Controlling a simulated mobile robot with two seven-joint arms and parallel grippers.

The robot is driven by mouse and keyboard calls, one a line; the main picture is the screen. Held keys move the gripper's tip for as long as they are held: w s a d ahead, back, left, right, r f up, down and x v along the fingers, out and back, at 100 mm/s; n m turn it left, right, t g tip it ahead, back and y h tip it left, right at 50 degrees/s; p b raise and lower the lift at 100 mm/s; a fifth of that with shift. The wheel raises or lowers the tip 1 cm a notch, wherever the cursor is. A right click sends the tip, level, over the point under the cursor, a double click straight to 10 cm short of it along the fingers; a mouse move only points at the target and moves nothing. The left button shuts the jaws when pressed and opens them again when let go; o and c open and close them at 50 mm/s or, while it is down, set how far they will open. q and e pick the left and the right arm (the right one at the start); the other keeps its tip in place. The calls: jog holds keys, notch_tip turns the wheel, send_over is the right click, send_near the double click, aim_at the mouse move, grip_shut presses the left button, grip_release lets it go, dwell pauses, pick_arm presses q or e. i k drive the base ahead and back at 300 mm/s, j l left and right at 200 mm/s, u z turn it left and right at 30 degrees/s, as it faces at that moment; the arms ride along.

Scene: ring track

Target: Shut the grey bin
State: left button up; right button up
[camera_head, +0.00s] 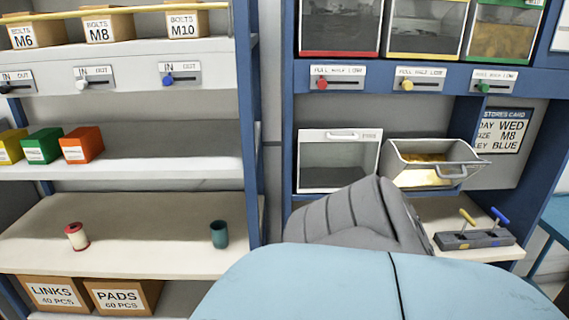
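The grey bin (440,163) is in the shelf unit on the right, at middle height. It is tilted out and open, its handle is at its front right, and a yellow glow or contents show inside. A second bin with a pale frame (338,135) sits upright and shut to its left, with a handle along its top. A large light blue and grey part, which looks like my own arm, fills the bottom middle and hides the shelf below the bins. Neither of my grippers shows.
A grey block with a yellow and a blue lever (474,239) stands on the ledge at lower right. A stores card (503,130) hangs above it. The left shelves hold a red-and-cream spool (77,237), a teal cup (219,235), small coloured bins (82,145) and boxes.

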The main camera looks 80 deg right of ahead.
aim_at(411, 165)
jog(key=z, duration=3.35)
jog(key=i+j+u, duration=0.1)
jog(key=j, duration=0.25)
